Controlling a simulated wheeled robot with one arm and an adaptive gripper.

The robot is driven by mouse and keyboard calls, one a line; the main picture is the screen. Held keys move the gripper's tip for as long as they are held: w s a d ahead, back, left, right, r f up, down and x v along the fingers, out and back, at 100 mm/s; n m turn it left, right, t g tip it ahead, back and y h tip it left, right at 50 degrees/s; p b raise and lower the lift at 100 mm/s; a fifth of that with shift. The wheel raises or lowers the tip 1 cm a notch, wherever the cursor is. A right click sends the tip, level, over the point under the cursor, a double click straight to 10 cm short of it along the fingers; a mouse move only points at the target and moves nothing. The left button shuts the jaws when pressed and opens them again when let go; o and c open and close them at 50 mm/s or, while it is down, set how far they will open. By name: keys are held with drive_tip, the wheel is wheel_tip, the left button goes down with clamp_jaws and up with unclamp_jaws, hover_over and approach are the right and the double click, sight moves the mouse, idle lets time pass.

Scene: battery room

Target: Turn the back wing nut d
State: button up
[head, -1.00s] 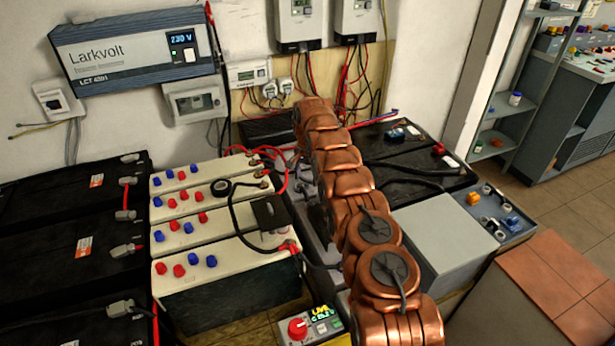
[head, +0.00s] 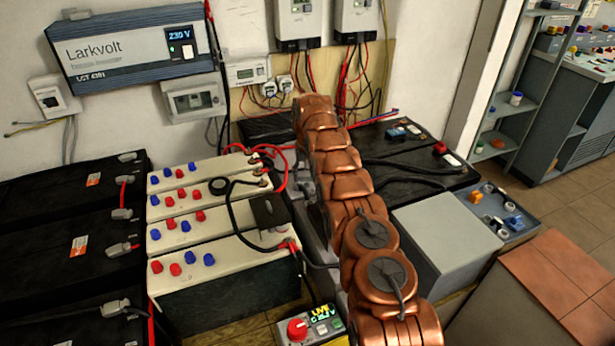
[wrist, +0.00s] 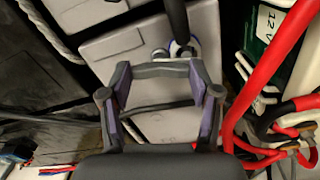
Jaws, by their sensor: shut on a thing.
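In the wrist view, my gripper (wrist: 160,70) reaches over a grey battery (wrist: 145,38). Its two fingers bend in and their tips come together close to a small metal terminal fitting (wrist: 183,47), where a thick black cable ends. The gripper is shut on this fitting, which I take to be the back wing nut; its wings are mostly hidden by the fingertips and the letter d cannot be read. In the head view, my copper-coloured arm hides the fingertips and the nut. Part of the grey battery (head: 312,235) shows beside the arm.
White-topped batteries (head: 205,235) with red and blue caps stand left of the arm. Red cables (wrist: 262,85) run close to the gripper's right side.

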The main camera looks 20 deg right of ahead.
drive_tip(key=shift+n, duration=1.5)
drive_tip(key=o, duration=1.1)
drive_tip(key=shift+o, duration=0.2)
